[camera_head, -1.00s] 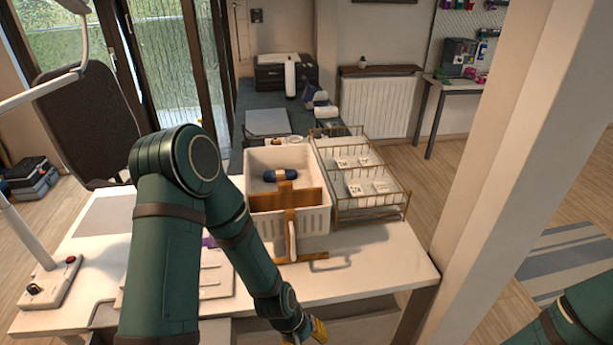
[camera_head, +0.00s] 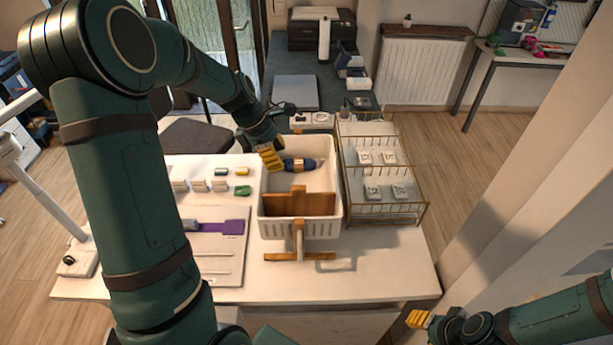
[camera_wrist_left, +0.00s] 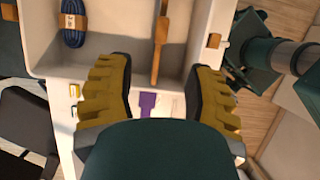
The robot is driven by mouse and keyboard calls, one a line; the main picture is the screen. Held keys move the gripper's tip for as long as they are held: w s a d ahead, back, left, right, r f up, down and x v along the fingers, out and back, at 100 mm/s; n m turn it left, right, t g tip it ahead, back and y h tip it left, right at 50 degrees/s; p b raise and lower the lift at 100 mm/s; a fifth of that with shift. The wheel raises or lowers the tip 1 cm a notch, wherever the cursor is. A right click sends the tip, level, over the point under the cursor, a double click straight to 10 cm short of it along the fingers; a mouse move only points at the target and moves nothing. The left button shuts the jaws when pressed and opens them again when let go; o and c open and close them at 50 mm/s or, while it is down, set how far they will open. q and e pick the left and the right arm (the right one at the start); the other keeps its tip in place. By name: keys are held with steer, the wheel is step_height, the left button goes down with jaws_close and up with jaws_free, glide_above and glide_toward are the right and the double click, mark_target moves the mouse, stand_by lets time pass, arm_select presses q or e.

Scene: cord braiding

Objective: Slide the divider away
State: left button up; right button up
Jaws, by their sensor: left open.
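The divider, a brown panel (camera_head: 298,203), stands across the inside of a white bin (camera_head: 300,229) on the table. Its thin brown edge shows in the left wrist view (camera_wrist_left: 160,40). A dark blue cord bundle with a tan band (camera_head: 303,165) lies in the bin's far part; it also shows in the left wrist view (camera_wrist_left: 73,25). My left gripper (camera_head: 269,155) is over the bin's left rim by the bundle. In the left wrist view its yellow fingers (camera_wrist_left: 158,92) are spread wide with nothing between. My right gripper (camera_head: 418,319) is at the lower right, its fingers unclear.
A brass wire rack (camera_head: 385,217) with small white packets stands right of the bin. A board (camera_head: 225,258) with a purple piece (camera_head: 218,227) lies to the left, with small coloured pieces behind it. A wooden stand (camera_head: 299,256) is before the bin. The table's front right is clear.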

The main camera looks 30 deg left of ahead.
mark_target(297, 187)
arm_select(q)
steer(key=x, duration=1.3)
steer(key=shift+d+f+b, duration=0.1)
steer(key=shift+f+b, duration=0.25)
steer(key=shift+f, duration=0.1)
steer(key=shift+o, duration=0.2)
steer(key=shift+s, duration=0.1)
jaws_close()
